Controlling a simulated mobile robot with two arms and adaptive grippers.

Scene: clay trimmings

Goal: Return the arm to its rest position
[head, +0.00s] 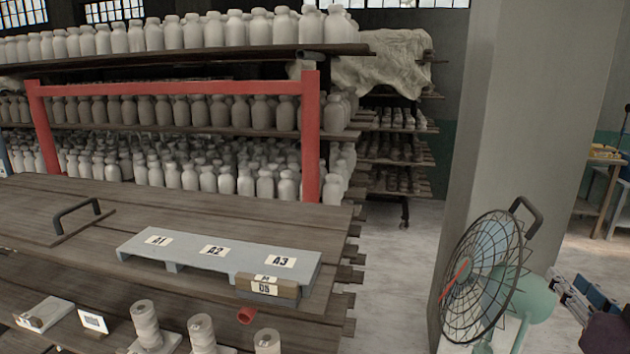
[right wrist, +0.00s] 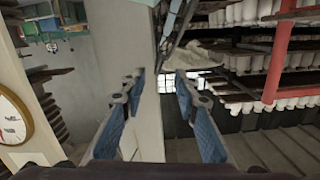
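My right gripper (head: 585,297) is at the lower right edge of the head view, out past the table and beside the fan. In the right wrist view its two blue-padded fingers (right wrist: 160,88) stand apart with nothing between them, so it is open and empty. The wrist picture appears upside down, with the shelves hanging from above. My left gripper is not in view.
A caged fan (head: 480,275) stands near a grey pillar (head: 520,110). The plank table (head: 130,205) holds a grey stand (head: 190,252) labelled A1 to A3, a small labelled box (head: 268,288) and spools (head: 146,325). Shelves of pale bottles (head: 190,115) stand behind.

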